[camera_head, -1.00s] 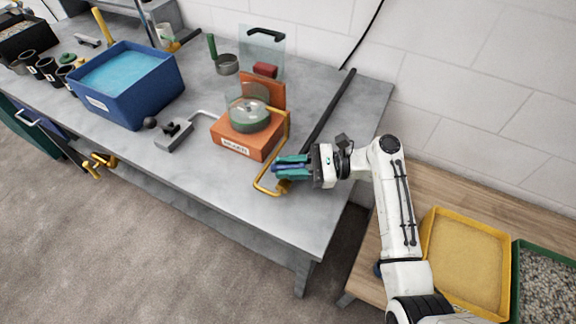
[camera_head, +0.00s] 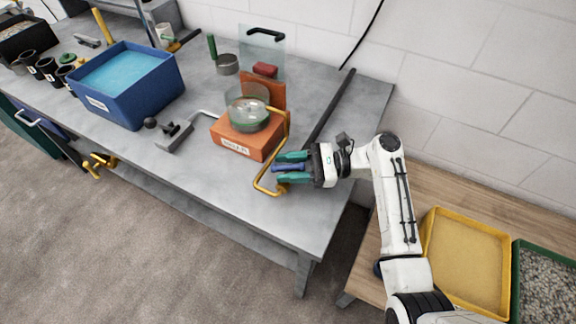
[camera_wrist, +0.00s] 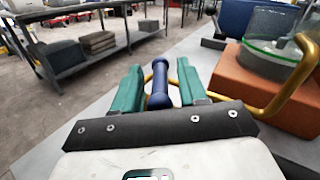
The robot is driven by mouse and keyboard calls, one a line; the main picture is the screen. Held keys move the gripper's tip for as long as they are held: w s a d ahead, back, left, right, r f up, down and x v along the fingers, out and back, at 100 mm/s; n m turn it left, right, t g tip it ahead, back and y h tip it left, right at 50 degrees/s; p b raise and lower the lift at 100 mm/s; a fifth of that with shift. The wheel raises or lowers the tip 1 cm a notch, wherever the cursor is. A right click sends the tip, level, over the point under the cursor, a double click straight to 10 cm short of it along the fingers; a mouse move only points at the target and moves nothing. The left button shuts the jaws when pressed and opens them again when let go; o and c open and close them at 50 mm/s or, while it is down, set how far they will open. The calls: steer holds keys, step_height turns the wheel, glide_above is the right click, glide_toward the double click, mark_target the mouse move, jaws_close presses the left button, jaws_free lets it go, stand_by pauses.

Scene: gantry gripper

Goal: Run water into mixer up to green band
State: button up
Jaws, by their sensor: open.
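The mixer has an orange base (camera_head: 245,139) with a white label and a clear round bowl (camera_head: 249,112) on top. A green band (camera_wrist: 275,49) circles the bowl's lower part in the wrist view; the water level cannot be made out. My gripper (camera_head: 291,167) is open beside this loop. A blue grip (camera_wrist: 159,85) lies between its teal fingers, with visible gaps on both sides in the wrist view. How the grip joins the tube is partly hidden.
A blue tub (camera_head: 128,95) of light blue liquid stands left of the mixer. A dark fitting (camera_head: 175,136) with a grey pipe lies between them. A black bar (camera_head: 328,112) lies to the right. Yellow (camera_head: 468,258) and green (camera_head: 545,280) trays sit at the right.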

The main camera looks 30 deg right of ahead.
steer(key=b+v, duration=0.1)
steer(key=v, duration=0.9)
steer(key=shift+s+d+b, duration=0.15)
steer(key=shift+d+b, duration=0.15)
steer(key=shift+b, duration=0.1)
stand_by(6.6)
